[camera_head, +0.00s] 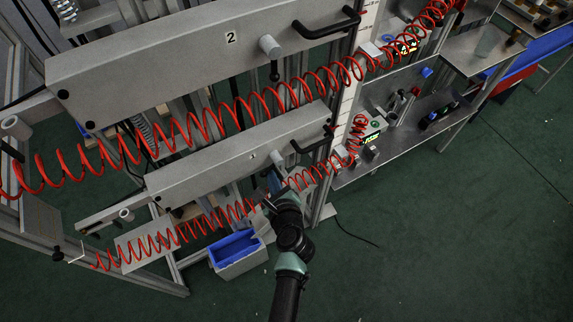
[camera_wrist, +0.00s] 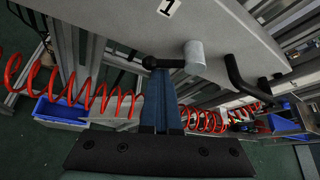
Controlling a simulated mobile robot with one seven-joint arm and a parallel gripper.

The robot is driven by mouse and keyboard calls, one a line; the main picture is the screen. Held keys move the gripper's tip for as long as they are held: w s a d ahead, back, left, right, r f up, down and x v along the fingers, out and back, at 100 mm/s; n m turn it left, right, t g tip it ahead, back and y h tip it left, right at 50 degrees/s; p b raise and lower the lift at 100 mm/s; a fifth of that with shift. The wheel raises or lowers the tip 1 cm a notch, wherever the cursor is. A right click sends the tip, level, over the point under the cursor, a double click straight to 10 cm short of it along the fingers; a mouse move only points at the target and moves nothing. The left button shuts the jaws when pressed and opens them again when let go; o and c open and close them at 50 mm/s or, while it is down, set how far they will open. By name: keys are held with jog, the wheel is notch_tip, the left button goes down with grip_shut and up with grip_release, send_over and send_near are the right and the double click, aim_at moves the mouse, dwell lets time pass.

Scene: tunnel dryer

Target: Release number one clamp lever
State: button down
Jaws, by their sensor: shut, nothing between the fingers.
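The number one panel (camera_wrist: 235,30) is a grey slab with a "1" label in the wrist view, and it is the lower grey panel (camera_head: 215,158) in the head view. A light grey cylinder (camera_wrist: 195,58) stands out from it. The black clamp lever (camera_wrist: 172,63) runs left from this cylinder and ends in a knob. My gripper (camera_wrist: 161,74) has its blue fingers together, with their tips just below or at the lever near the knob. I cannot tell whether they touch. In the head view my gripper (camera_head: 274,183) is at the panel's right part and hides the lever.
A black handle (camera_wrist: 238,75) is right of the lever. The number two panel (camera_head: 170,60) is above. A blue-lined bin (camera_head: 235,250) stands below.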

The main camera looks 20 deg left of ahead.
jog(key=p, duration=0.1)
jog(key=r+m+g+y+p, duration=0.1)
jog(key=m+g+p, duration=0.1)
jog(key=shift+s+a+r, duration=0.25)
jog(key=shift+a+r, duration=0.05)
jog(key=shift+r, duration=0.05)
jog(key=shift+r+p, duration=0.1)
jog(key=shift+p, duration=0.25)
dwell(0.4)
notch_tip(320, 180, down, 5)
jog(key=b, duration=0.4)
jog(key=p+v, duration=0.1)
jog(key=v, duration=1)
jog(key=shift+w+d+r+p, duration=0.25)
jog(key=shift+p, duration=0.05)
